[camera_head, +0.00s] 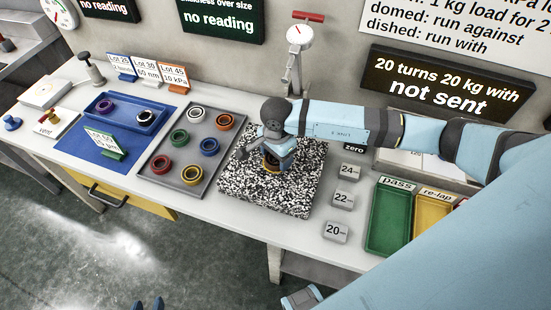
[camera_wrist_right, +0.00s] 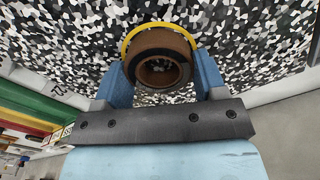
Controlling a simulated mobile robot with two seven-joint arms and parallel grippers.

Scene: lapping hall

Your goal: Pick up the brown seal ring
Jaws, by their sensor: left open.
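A brown ring (camera_wrist_right: 160,42) with a dark bore and a yellow band (camera_wrist_right: 130,40) on its far edge is between the blue fingers of my right gripper (camera_wrist_right: 162,78) in the right wrist view. The fingers lie close along both sides; I cannot tell whether they press on it. In the head view my right gripper (camera_head: 279,152) is over the speckled black-and-white block (camera_head: 295,193), and only a little yellow-orange shows below it. Whether the ring touches the block is unclear.
Left of the block, a grey tray (camera_head: 163,186) holds several coloured rings. A blue tray (camera_head: 122,122) holds a purple and a white ring. Grey weights (camera_head: 341,201) and green (camera_head: 381,240) and yellow bins stand to the right. A post with a dial (camera_head: 299,36) stands behind.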

